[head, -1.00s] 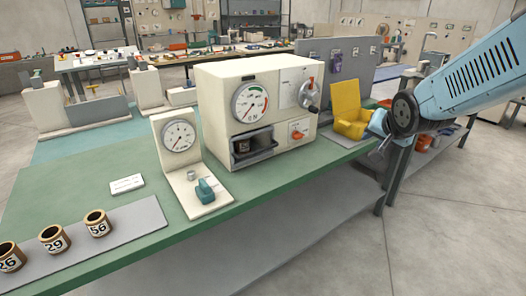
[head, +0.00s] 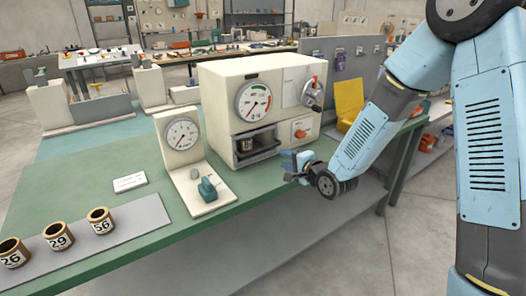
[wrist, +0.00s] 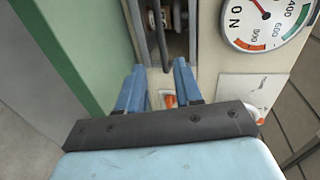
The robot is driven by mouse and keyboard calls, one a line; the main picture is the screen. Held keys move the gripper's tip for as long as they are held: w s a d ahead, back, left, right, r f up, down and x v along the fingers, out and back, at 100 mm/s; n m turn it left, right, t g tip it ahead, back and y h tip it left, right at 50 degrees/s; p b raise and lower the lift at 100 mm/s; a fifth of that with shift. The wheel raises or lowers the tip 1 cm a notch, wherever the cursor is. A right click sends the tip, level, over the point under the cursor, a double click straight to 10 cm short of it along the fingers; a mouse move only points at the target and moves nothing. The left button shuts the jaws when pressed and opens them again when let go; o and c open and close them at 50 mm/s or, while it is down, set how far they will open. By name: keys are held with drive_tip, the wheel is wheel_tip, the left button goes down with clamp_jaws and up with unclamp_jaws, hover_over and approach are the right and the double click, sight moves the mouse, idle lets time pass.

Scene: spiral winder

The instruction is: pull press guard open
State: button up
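The press (head: 229,92) is a cream box with a round gauge on the green bench. Low on its front is a dark recess with a small ring-like part inside. A dark grey guard (head: 255,155) runs across the recess front; it also shows as a dark upright bar in the wrist view (wrist: 160,42). My gripper (head: 291,166) is in front of the press, right of the recess.
The orange knob (head: 301,133) is right of the recess. A gauge stand (head: 182,145) with a teal clamp (head: 208,189) stands left of the press. Numbered cups (head: 60,236) sit on a grey mat at front left. A yellow fixture (head: 349,101) is behind my arm.

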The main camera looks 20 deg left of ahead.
sight(263, 150)
drive_tip(key=x, duration=1.4)
drive_tip(key=shift+s+a, duration=0.2)
drive_tip(key=shift+a, duration=0.1)
drive_tip(key=shift+c, duration=0.5)
clamp_jaws()
